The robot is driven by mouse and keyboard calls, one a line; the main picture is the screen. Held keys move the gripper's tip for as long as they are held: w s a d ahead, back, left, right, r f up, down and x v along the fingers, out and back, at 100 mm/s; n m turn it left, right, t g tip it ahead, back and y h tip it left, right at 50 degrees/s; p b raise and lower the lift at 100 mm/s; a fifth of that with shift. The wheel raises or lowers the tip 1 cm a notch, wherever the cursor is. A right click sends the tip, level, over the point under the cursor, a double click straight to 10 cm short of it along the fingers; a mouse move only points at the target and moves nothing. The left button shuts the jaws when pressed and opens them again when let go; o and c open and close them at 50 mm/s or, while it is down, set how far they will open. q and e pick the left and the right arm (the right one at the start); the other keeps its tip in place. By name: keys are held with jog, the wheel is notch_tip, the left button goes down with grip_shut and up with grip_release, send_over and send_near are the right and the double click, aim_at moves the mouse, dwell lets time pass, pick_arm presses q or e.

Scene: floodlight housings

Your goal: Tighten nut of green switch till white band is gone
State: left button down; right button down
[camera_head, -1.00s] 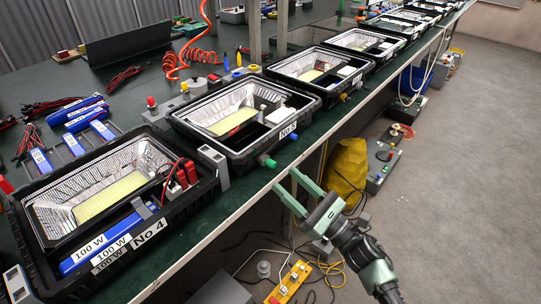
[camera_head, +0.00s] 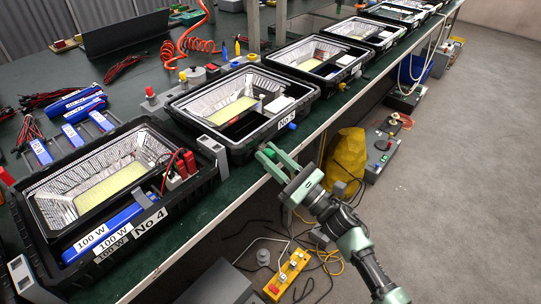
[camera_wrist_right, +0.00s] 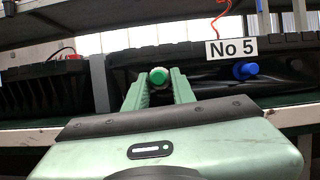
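The green switch (camera_wrist_right: 158,77) sits on the front wall of the black housing marked No 5 (camera_head: 284,119). My right gripper (camera_head: 268,151) is at the table's front edge, pointing at the housing. In the right wrist view its two green fingers (camera_wrist_right: 159,84) stand on either side of the switch, open, with small gaps at both sides. My left gripper is not in view.
A blue knob (camera_wrist_right: 246,71) sits right of the green switch, under the No 5 label. The No 4 housing (camera_head: 184,205) stands to the left along the table edge. Below on the floor are a yellow bag (camera_head: 346,160) and a yellow switch box (camera_head: 288,274).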

jog(key=shift+m, duration=0.3)
jog(key=m+h, duration=0.1)
jog(key=m+t, duration=0.1)
jog(key=m, duration=0.1)
jog(key=shift+s+a+t+h, duration=0.1)
jog(key=shift+s+t+h, duration=0.05)
jog(key=shift+t+h, duration=0.2)
jog(key=m+h+p, duration=0.1)
jog(key=m, duration=0.1)
jog(key=m+t+h, duration=0.1)
jog(key=m, duration=0.2)
jog(key=shift+r+p, duration=0.15)
jog(key=shift+p, duration=0.2)
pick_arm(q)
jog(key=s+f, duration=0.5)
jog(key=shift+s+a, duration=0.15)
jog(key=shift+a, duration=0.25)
pick_arm(e)
jog(key=shift+a+m+h, duration=0.1)
jog(key=shift+m+h, duration=0.35)
jog(key=shift+m, duration=0.35)
jog(key=c, duration=1.2)
grip_release()
jog(key=shift+o, duration=0.2)
jog(key=shift+s, duration=0.1)
